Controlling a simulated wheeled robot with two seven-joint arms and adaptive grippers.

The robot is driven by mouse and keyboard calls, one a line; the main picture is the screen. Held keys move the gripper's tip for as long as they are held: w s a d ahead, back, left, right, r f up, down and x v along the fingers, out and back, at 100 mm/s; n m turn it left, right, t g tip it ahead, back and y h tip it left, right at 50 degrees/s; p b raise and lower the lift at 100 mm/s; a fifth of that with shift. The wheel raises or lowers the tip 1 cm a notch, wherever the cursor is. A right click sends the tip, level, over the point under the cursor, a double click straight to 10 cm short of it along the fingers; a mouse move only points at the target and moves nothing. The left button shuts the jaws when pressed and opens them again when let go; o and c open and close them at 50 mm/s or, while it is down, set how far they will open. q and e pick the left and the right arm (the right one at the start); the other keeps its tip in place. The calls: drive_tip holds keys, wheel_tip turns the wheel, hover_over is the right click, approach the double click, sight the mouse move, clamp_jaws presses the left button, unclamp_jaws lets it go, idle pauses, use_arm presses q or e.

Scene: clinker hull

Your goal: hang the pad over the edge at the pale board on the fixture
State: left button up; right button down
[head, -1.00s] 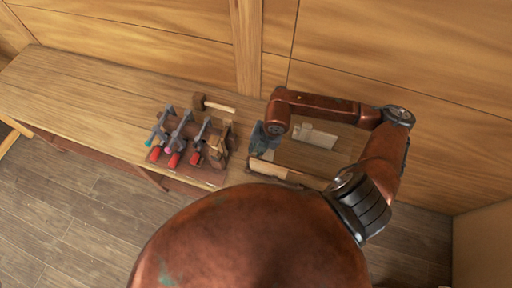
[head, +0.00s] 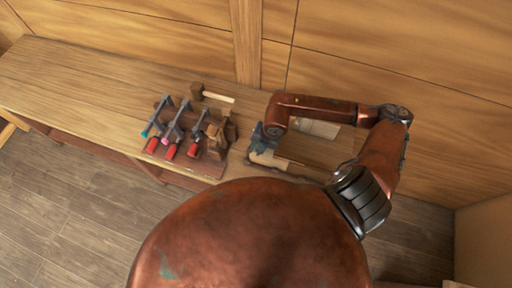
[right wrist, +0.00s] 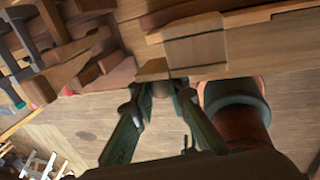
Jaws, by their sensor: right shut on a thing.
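My right gripper (head: 263,138) is over the front left part of the wooden fixture (head: 310,152), seen partly behind my arm. In the right wrist view its fingers (right wrist: 158,86) are closed on a small tan piece, which looks like the pad (right wrist: 153,69). The pad is next to the fixture's edge at a paler board (right wrist: 197,50). The pale board also shows in the head view (head: 268,159), just below the gripper. I cannot tell whether the pad touches the edge. My left gripper is not in view.
A rack of clamps with red handles (head: 172,151) stands left of the fixture on the wooden bench (head: 75,82). A mallet (head: 212,95) lies behind it. A pale block (head: 318,128) is at the fixture's back. The bench's left part is clear.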

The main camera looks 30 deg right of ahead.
wheel_tip(320, 180, down, 11)
drive_tip(key=b, duration=0.7)
idle(0.8)
drive_tip(key=c, duration=1.8)
unclamp_jaws()
drive_tip(key=v, duration=1.2)
